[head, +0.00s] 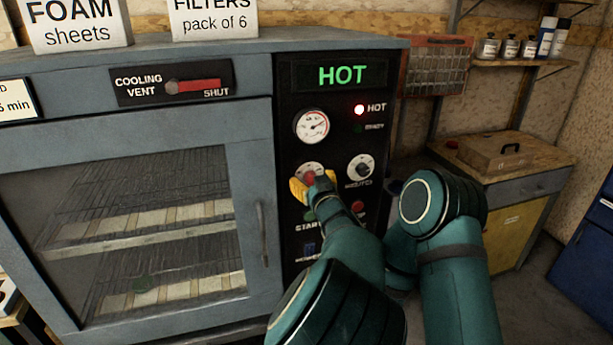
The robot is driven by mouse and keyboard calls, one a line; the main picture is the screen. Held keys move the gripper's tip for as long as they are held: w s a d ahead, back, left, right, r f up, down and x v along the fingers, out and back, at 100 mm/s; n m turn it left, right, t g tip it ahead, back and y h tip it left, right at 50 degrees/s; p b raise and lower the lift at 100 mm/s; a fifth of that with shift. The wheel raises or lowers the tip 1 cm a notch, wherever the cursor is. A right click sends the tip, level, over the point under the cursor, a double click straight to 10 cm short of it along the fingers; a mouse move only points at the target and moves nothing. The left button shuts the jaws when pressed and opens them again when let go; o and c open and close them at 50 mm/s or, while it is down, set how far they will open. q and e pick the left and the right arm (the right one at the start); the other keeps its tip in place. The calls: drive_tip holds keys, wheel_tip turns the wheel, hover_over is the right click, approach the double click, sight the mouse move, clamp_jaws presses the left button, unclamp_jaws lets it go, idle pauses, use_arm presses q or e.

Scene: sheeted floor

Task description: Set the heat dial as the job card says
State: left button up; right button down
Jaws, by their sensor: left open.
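The oven's control panel (287,92) is upright in the middle of the head view. The heat dial (310,177), with a red knob, sits under the round gauge (312,126). My left gripper (314,187) is at this dial, its yellow fingers open on either side of the knob. The fingers cover part of the dial and its label, so I cannot read its setting or tell whether they touch it. My right gripper is not in view.
The display (342,75) reads HOT and the red HOT lamp (359,109) is lit. A second dial (360,168) is close on the right. The cooling vent lever (198,86) is red. The oven door (136,140) is closed, with racks inside. A cabinet (514,183) stands right.

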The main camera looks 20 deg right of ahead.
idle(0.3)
use_arm(q)
clamp_jaws()
